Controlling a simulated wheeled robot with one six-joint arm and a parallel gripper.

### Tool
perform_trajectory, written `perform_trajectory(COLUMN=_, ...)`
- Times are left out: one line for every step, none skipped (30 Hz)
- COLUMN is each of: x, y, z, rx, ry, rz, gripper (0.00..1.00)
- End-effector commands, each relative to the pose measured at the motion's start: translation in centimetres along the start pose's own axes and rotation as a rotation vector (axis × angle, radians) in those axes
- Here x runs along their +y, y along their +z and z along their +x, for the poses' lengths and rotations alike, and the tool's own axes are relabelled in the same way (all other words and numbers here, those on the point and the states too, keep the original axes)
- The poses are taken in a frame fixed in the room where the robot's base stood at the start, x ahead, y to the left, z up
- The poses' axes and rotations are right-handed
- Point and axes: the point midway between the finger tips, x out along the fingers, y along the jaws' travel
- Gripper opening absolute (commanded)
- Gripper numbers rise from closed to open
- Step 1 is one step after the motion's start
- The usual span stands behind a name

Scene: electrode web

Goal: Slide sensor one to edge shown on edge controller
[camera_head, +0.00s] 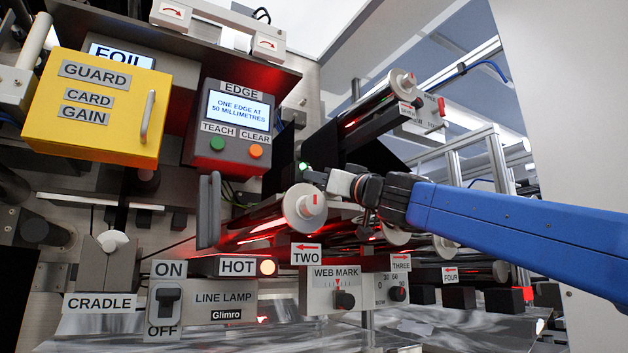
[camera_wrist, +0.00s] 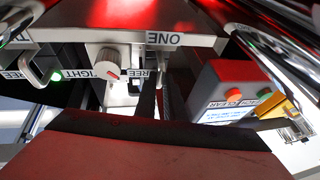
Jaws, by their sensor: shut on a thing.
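The edge controller (camera_head: 232,130) is a grey box whose blue screen reads "ONE EDGE AT 50 MILLIMETRES". It has a green TEACH button (camera_head: 217,143) and an orange CLEAR button (camera_head: 256,152). In the wrist view the controller (camera_wrist: 228,92) is upside down at right. A plate labelled ONE (camera_wrist: 165,39) shows there, with a knob (camera_wrist: 108,60) between TIGHT and FREE labels. A green light (camera_wrist: 56,76) glows left of the knob. My gripper (camera_head: 318,178) is shut at sensor one, beside a green light (camera_head: 305,167). The grip itself is mostly hidden.
Rollers, one with a white end disc (camera_head: 304,207), lie close below my gripper. The yellow guard box (camera_head: 97,106) stands at left. A line lamp panel (camera_head: 222,300) with switch and HOT light, and the WEB MARK panel (camera_head: 337,290), are below. A white wall (camera_head: 570,100) is at right.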

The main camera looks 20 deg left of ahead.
Motion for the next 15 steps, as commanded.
perform_trajectory(x=-0.07, y=-0.1, z=-0.32, rx=-0.001, ry=0.0, rz=0.0, gripper=0.0)
perform_trajectory(x=-0.08, y=-0.11, z=-0.38, rx=-0.001, ry=0.0, rz=0.0, gripper=0.0)
perform_trajectory(x=-0.08, y=-0.09, z=-0.37, rx=-0.001, ry=0.0, rz=0.0, gripper=0.0)
perform_trajectory(x=-0.08, y=-0.08, z=-0.36, rx=-0.001, ry=0.0, rz=0.0, gripper=0.0)
perform_trajectory(x=-0.08, y=-0.08, z=-0.35, rx=-0.001, ry=0.0, rz=0.0, gripper=0.0)
perform_trajectory(x=-0.08, y=-0.09, z=-0.34, rx=-0.001, ry=0.0, rz=0.0, gripper=0.0)
perform_trajectory(x=-0.08, y=-0.09, z=-0.34, rx=-0.001, ry=0.0, rz=0.0, gripper=0.0)
perform_trajectory(x=-0.08, y=-0.09, z=-0.34, rx=-0.001, ry=0.0, rz=0.001, gripper=0.0)
perform_trajectory(x=-0.08, y=-0.09, z=-0.33, rx=0.0, ry=0.0, rz=0.001, gripper=0.11)
perform_trajectory(x=-0.08, y=-0.09, z=-0.33, rx=0.0, ry=0.0, rz=0.001, gripper=0.19)
perform_trajectory(x=-0.07, y=-0.09, z=-0.33, rx=0.0, ry=0.0, rz=0.001, gripper=0.26)
perform_trajectory(x=-0.07, y=-0.09, z=-0.33, rx=0.0, ry=0.0, rz=0.001, gripper=0.28)
perform_trajectory(x=-0.07, y=-0.1, z=-0.33, rx=0.0, ry=0.0, rz=0.001, gripper=0.28)
perform_trajectory(x=-0.07, y=-0.1, z=-0.33, rx=0.0, ry=0.0, rz=0.001, gripper=0.28)
perform_trajectory(x=-0.07, y=-0.1, z=-0.33, rx=0.0, ry=0.0, rz=0.001, gripper=0.28)
